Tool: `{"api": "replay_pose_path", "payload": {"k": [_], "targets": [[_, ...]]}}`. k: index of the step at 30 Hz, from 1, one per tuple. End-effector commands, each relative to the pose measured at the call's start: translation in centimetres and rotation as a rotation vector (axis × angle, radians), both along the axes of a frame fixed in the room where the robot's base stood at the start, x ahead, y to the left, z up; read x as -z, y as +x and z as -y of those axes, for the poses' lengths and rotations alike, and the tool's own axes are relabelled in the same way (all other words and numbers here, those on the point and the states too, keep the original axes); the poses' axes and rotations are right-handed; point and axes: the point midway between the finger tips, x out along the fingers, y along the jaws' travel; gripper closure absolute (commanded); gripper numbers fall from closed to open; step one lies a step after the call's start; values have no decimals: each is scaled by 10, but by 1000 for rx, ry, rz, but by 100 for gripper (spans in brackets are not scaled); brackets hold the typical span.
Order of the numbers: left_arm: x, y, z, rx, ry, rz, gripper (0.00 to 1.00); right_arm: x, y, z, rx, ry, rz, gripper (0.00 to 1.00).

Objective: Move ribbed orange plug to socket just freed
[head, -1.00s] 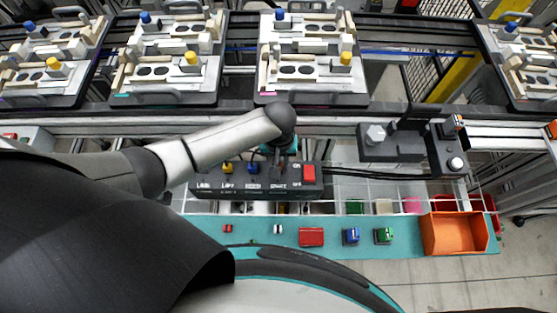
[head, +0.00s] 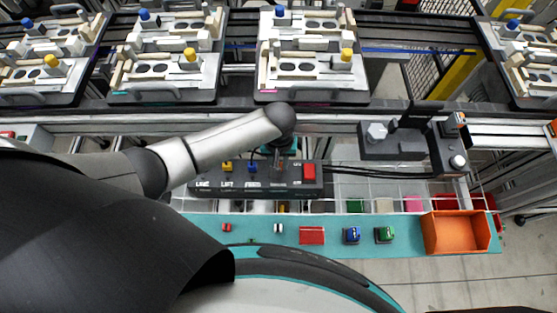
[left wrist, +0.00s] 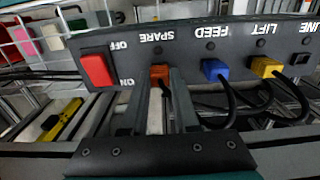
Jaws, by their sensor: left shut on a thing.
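The orange plug (left wrist: 160,73) is at the SPARE position of the dark socket panel (left wrist: 130,42) in the left wrist view. My left gripper (left wrist: 162,92) is shut on it, one finger on each side. How deep the plug sits in the socket, and its ribs, I cannot make out. A blue plug (left wrist: 215,70) sits at FEED and a yellow plug (left wrist: 264,67) at LIFT, both with black cables. The LINE position (left wrist: 299,60) looks black; I cannot tell whether a plug is in it. In the head view my left gripper (head: 278,163) is over the panel (head: 235,187). My right gripper is not in view.
A red switch (left wrist: 96,70) marked ON and OFF is beside SPARE. Black cables hang close to my fingers. In the head view, a teal shelf (head: 275,234) with small parts and an orange bin (head: 428,238) lies in front. Pallet fixtures (head: 300,95) stand behind.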

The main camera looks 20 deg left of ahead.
Motion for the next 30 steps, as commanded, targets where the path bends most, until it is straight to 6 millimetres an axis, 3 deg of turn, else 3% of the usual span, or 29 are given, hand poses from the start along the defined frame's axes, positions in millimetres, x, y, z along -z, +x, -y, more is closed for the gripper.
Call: {"api": "replay_pose_path", "payload": {"k": [5, 6, 15, 24, 30], "targets": [[-1, 0, 0, 0, 0, 0, 100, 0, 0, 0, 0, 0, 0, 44], [-1, 0, 0, 0, 0, 0, 68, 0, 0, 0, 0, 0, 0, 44], [-1, 0, 0, 0, 0, 0, 37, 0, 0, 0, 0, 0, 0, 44], [-5, 0, 0, 0, -1, 0, 37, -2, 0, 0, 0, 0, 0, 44], [-34, 1, 1, 1, -2, 3, 37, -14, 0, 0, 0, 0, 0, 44]]}}
